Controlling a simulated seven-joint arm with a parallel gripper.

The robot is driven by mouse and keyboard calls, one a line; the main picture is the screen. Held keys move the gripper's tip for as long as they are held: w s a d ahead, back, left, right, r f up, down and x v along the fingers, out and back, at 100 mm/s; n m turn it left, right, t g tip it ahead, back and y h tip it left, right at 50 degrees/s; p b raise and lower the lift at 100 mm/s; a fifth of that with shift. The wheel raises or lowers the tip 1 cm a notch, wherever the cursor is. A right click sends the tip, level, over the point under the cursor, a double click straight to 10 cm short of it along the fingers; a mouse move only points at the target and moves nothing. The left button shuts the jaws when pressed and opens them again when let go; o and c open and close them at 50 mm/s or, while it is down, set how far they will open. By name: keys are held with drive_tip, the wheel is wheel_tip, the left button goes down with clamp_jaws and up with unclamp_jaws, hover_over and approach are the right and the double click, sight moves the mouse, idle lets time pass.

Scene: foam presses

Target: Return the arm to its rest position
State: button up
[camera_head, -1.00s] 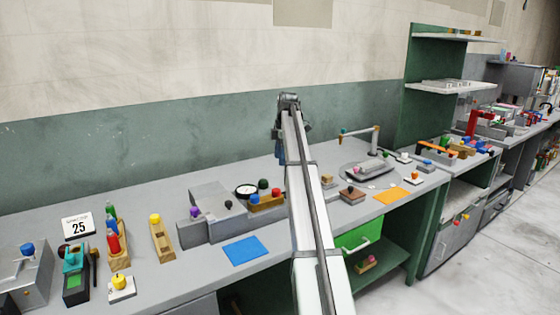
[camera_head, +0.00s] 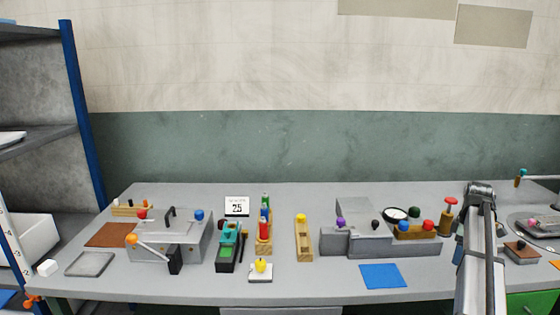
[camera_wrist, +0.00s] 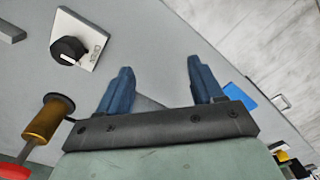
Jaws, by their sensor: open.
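My gripper shows in the wrist view (camera_wrist: 160,88) with its two blue fingers spread apart and nothing between them. It is above the grey bench (camera_head: 330,285). In the head view my arm stands at the right, reaching over the bench toward the wall, and its fingers are mostly hidden behind the arm.
In the wrist view a black knob on a white plate (camera_wrist: 70,48) and a brass cylinder (camera_wrist: 45,122) lie left of the fingers. A grey press (camera_head: 365,235), a blue mat (camera_head: 384,276) and a grey lidded box (camera_head: 165,240) stand on the bench. Blue-posted shelving (camera_head: 80,115) is at left.

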drive_tip(key=s+a+f+m, duration=0.1)
drive_tip(key=s+f+m, duration=0.2)
drive_tip(key=s+f, duration=0.65)
drive_tip(key=s+a+f+m+g, duration=0.1)
drive_tip(key=s+a+f, duration=0.3)
drive_tip(key=a+f, duration=0.5)
drive_tip(key=s+a+f+m+g+y, duration=0.1)
drive_tip(key=s+a+f, duration=0.2)
drive_tip(key=a+f, duration=0.6)
drive_tip(key=s+a+f+m+g, duration=0.1)
drive_tip(key=s+a+f, duration=0.3)
drive_tip(key=a+f, duration=0.5)
drive_tip(key=s+a+f+m+g, duration=0.1)
drive_tip(key=s+a+f, duration=0.3)
drive_tip(key=s, duration=0.4)
drive_tip(key=s+a+f+m+g, duration=0.1)
drive_tip(key=s+a+f, duration=0.3)
drive_tip(key=s+f, duration=0.3)
drive_tip(key=s+a+f+m+g+h, duration=0.1)
drive_tip(key=s+a+f, duration=0.3)
drive_tip(key=s, duration=0.5)
wheel_tip(320, 180, down, 2)
drive_tip(key=shift+s+a+f+g, duration=0.1)
drive_tip(key=shift+s+a+g, duration=0.05)
drive_tip(key=shift+s+g, duration=0.2)
drive_tip(key=shift+c, duration=0.2)
